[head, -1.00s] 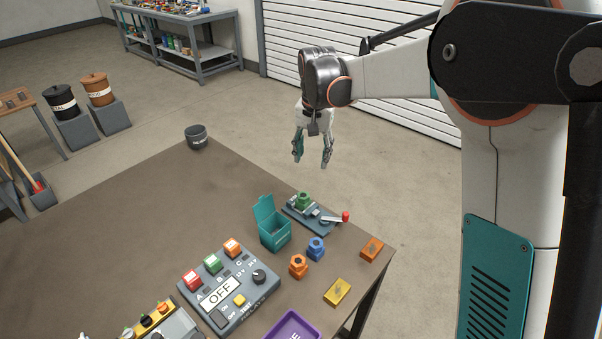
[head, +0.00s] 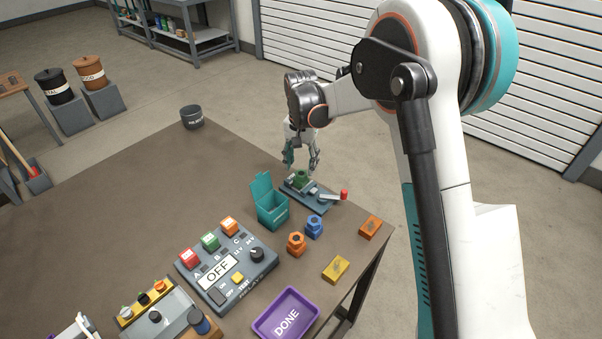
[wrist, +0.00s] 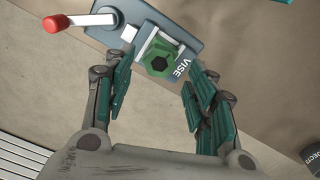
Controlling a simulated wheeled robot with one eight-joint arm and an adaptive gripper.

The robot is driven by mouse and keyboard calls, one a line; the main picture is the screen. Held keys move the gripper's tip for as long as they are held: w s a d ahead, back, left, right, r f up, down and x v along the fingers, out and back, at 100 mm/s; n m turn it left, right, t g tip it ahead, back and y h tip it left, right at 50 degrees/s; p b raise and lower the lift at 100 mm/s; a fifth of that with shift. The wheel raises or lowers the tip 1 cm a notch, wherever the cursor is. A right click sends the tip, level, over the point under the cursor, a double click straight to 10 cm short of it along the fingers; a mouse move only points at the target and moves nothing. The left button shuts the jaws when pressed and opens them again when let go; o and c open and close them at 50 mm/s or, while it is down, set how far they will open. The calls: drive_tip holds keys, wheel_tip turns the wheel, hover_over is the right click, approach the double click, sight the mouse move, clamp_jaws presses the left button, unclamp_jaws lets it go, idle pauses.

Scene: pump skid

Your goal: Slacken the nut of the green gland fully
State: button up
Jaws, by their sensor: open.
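The green gland (head: 301,177) stands in the grey vise (head: 316,194) near the table's far right edge. In the wrist view the gland's hexagonal nut (wrist: 160,62) shows from above, between the jaws of the vise (wrist: 190,22). My gripper (head: 302,165) is open and empty just above the gland in the head view. In the wrist view its teal-padded fingers (wrist: 157,90) point toward the nut, one to each side, with a gap around it. I cannot tell the exact height between fingertips and nut.
The vise's lever has a red knob (head: 344,194) at right. An open teal box (head: 272,213) stands close left of the vise. Blue (head: 314,226) and orange (head: 296,243) glands stand in front. A switch panel (head: 215,290) and purple tray (head: 262,327) lie nearer. The table's left middle is clear.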

sight(301, 172)
drive_tip(key=shift+f+b, duration=0.35)
drive_tip(key=shift+f, duration=1.25)
drive_tip(key=c, duration=1.1)
drive_tip(key=shift+o, duration=0.2)
